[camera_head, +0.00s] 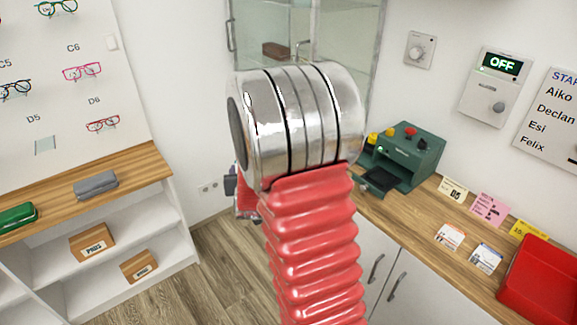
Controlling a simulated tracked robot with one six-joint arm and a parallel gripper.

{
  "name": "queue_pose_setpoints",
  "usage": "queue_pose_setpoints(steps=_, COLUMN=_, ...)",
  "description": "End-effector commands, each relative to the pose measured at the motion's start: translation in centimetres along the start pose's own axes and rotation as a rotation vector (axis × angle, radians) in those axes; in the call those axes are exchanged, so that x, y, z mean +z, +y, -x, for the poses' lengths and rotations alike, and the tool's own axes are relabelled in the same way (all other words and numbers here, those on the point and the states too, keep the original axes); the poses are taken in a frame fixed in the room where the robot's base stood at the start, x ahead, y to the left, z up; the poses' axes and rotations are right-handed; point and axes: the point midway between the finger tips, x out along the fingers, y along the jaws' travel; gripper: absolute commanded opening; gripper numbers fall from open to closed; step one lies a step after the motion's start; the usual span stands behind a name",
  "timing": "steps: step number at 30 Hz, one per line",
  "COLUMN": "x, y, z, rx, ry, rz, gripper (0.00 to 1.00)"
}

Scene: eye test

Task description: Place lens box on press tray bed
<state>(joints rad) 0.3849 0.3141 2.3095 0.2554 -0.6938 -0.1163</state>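A dark green machine (405,155) with a red knob and yellow parts on top stands on the right-hand wooden counter. A dark flat tray bed (380,180) juts from its front, partly hidden by my arm; the part I see looks bare. I cannot tell which thing is the lens box. Two labelled cardboard boxes, one larger (92,243) and one smaller (139,266), sit on the white shelves at left; their print is too small to read surely. My silver and red arm fills the middle and hides what is behind it. My gripper's fingers do not show.
A grey case (96,185) and a green case (17,217) lie on the left wooden top, below hanging glasses. A glass cabinet (250,30) stands behind my arm. Cards and a red tray (541,280) occupy the right counter. Floor (205,280) shows between.

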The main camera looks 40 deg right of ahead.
Motion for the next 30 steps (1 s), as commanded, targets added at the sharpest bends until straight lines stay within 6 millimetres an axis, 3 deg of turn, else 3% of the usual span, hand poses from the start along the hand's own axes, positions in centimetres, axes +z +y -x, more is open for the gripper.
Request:
queue_pose_setpoints(steps=1, x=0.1, y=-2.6, z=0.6, rx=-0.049, ry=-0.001, rz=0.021, gripper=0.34)
queue_pose_setpoints(steps=6, x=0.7, y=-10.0, z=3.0, rx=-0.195, ry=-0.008, rz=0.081, gripper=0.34)
queue_pose_setpoints(steps=15, x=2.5, y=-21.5, z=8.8, rx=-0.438, ry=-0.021, rz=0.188, gripper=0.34)
queue_pose_setpoints(steps=21, x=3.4, y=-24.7, z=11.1, rx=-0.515, ry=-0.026, rz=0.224, gripper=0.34)
queue_pose_setpoints(steps=30, x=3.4, y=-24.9, z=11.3, rx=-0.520, ry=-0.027, rz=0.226, gripper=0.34)
